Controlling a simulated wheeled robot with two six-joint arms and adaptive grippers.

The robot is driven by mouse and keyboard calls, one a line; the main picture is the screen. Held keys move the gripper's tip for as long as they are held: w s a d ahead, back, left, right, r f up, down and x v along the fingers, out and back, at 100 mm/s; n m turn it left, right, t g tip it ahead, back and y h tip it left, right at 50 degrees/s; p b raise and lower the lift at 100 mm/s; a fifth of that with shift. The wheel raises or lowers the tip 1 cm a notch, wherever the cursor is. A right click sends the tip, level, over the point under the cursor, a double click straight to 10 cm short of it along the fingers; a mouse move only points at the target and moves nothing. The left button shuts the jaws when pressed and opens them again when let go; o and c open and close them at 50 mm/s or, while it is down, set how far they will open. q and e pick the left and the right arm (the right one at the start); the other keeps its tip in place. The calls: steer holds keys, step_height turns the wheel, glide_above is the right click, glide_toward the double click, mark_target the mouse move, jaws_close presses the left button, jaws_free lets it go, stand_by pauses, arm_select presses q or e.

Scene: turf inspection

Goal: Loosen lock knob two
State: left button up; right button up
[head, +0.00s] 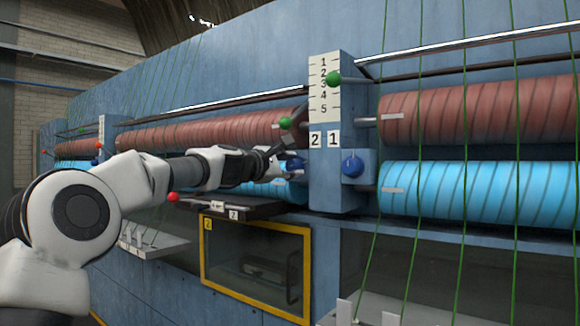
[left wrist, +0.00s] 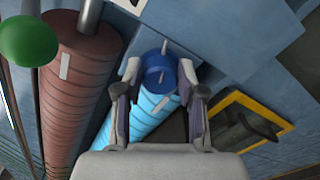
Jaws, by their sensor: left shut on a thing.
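Lock knob two (head: 294,166) is a blue round knob on the left face of the blue post, below the label "2" (head: 315,139). My left gripper (head: 279,167) reaches it from the left and partly hides it. In the left wrist view the blue knob (left wrist: 159,72) sits between the two fingertips of my left gripper (left wrist: 160,75), which is shut on it. A second blue knob (head: 352,166) is on the post's right face under the label "1" (head: 333,139). My right gripper is not in view.
Brown rollers (head: 420,112) run above light blue rollers (head: 430,190) on both sides of the post (head: 330,185). Green-knobbed levers (head: 333,78) stick out near the number scale (head: 323,90). A dark shelf (head: 225,206) and a yellow-framed window (head: 255,265) lie below my left arm.

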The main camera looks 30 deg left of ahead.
arm_select(q)
steer(key=m, duration=0.1)
steer(key=m+b, duration=0.1)
steer(key=m, duration=0.1)
steer(key=shift+w+a+r+m, duration=0.1)
steer(key=shift+a+m, duration=0.1)
steer(key=shift+m, duration=0.1)
steer(key=m+b, duration=0.2)
steer(key=m, duration=0.2)
steer(key=shift+w+a, duration=0.1)
steer(key=shift+a, duration=0.05)
steer(key=m+b, duration=0.2)
steer(key=m, duration=0.2)
steer(key=shift+m, duration=0.4)
steer(key=shift+m+b, duration=0.4)
steer(key=shift+m, duration=1.3)
steer(key=o, duration=1.1)
steer(key=shift+o, duration=0.2)
